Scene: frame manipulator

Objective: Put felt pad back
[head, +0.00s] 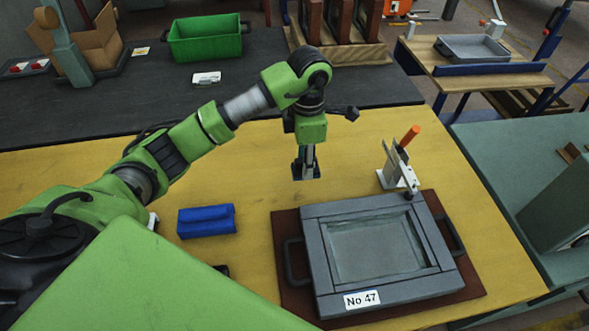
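A blue block with a raised ridge (207,221) lies on the yellow tabletop, left of the framed panel; it may be the felt pad, but I cannot be sure. A grey frame labelled No 47 (330,262) with a pale glass-like centre and dark side handles lies on a reddish-brown mat (465,286). My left gripper (307,173) points down over the yellow table, right of and behind the blue block and apart from it. I cannot tell whether its fingers are open or shut; nothing clearly shows in them. My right gripper is not in view.
A toggle clamp with an orange handle (397,165) stands at the frame's back edge. A green bin (205,42), a cardboard box (82,38) and a white label (206,78) are on the dark bench behind. The yellow table (262,185) is clear around my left gripper.

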